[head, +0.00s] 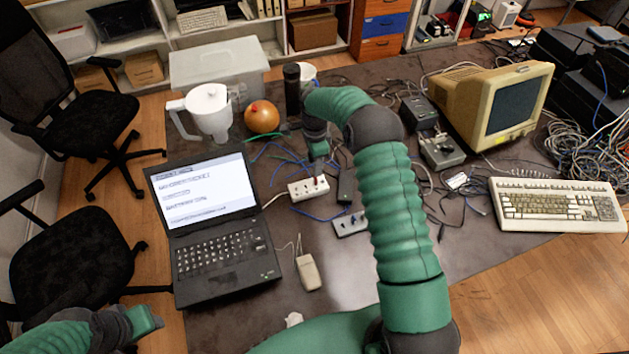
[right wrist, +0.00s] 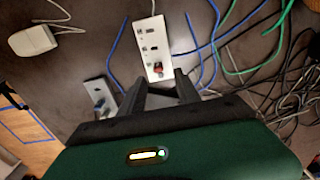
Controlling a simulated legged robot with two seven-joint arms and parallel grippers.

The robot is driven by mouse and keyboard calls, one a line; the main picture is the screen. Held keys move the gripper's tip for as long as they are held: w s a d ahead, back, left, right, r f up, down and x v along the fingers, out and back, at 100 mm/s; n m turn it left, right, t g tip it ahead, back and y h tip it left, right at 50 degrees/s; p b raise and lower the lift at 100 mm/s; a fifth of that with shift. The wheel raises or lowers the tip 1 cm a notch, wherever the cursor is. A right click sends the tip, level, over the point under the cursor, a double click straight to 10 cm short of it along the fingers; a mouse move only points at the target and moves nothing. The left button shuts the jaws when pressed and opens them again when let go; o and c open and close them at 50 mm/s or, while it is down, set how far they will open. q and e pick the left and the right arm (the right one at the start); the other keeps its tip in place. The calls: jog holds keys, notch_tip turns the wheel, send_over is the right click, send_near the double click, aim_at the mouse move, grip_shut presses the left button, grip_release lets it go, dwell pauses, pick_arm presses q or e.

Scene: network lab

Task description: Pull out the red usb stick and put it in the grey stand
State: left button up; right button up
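The red usb stick (right wrist: 158,68) is plugged into the near end of a white socket block (right wrist: 151,45) in the right wrist view. The block also shows in the head view (head: 300,190). My right gripper (right wrist: 162,86) is open, its fingers pointing down just short of the red stick, with nothing between them. In the head view the right gripper (head: 318,160) hangs over the block. A light grey slotted piece with something blue in it, seemingly the grey stand (right wrist: 95,88), lies beside the block; the arm partly hides it in the head view (head: 345,226). My left gripper (head: 145,322) is low at the left, away from the table's objects.
An open laptop (head: 215,225) and a mouse (head: 308,273) are left of the arm. Blue and green cables lie around the block. A black adapter (head: 345,186) is beside it. A beige monitor (head: 492,103) and keyboard (head: 556,205) stand to the right.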

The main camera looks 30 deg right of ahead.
aim_at(315, 181)
notch_tip(315, 181, down, 7)
jog(key=b, duration=0.4)
jog(key=shift+s+f, duration=0.1)
jog(key=shift+s, duration=0.05)
jog(key=shift+f, duration=0.25)
jog(key=shift+r, duration=0.1)
dwell(0.5)
jog(key=shift+s, duration=0.1)
grip_shut()
dwell(1.1)
jog(key=shift+r, duration=0.1)
